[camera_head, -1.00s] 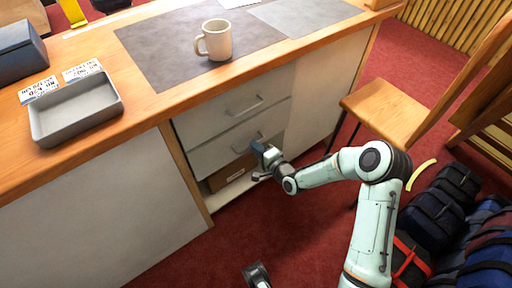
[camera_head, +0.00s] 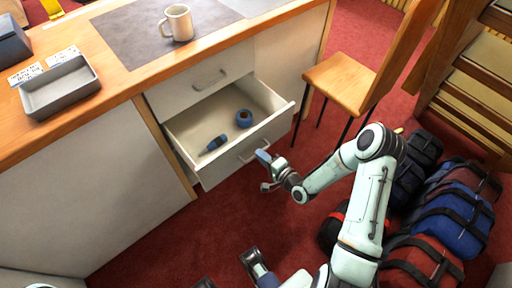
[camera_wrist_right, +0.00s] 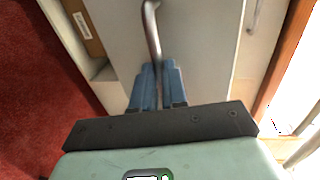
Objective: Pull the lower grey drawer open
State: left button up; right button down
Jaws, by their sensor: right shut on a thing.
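The lower grey drawer (camera_head: 200,130) stands well out of the bench in the head view, its inside showing. A blue ring (camera_head: 243,118) and a blue and dark object (camera_head: 216,143) lie in it. My right gripper (camera_head: 264,158) is at the drawer's front, shut on its bar handle (camera_head: 248,156). In the wrist view the blue fingers (camera_wrist_right: 158,88) close around the metal handle (camera_wrist_right: 152,35), against the pale drawer front (camera_wrist_right: 200,60). The fingers partly hide the handle.
The upper drawer (camera_head: 192,97) is shut above. A mug (camera_head: 178,23) and a grey tray (camera_head: 62,90) stand on the bench top. A wooden chair (camera_head: 345,80) stands right of the drawer, bags (camera_head: 450,225) lie further right.

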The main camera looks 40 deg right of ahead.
pick_arm(q)
jog(key=shift+s+r, duration=0.3)
jog(key=shift+s, duration=0.05)
pick_arm(e)
jog(key=shift+f+v, duration=0.15)
jog(key=shift+v, duration=0.55)
jog(key=shift+f+v, duration=0.15)
jog(key=shift+v, duration=0.55)
jog(key=shift+s, duration=0.1)
jog(key=c, duration=1.2)
grip_release()
jog(key=shift+o, duration=0.2)
pick_arm(q)
jog(key=shift+s+r+p, duration=0.3)
jog(key=shift+r+p, duration=0.3)
jog(key=shift+p, duration=0.35)
pick_arm(e)
jog(key=a+v, duration=0.1)
jog(key=v, duration=1.2)
jog(key=shift+s+d, duration=0.2)
jog(key=shift+d, duration=0.2)
jog(key=shift+r, duration=0.1)
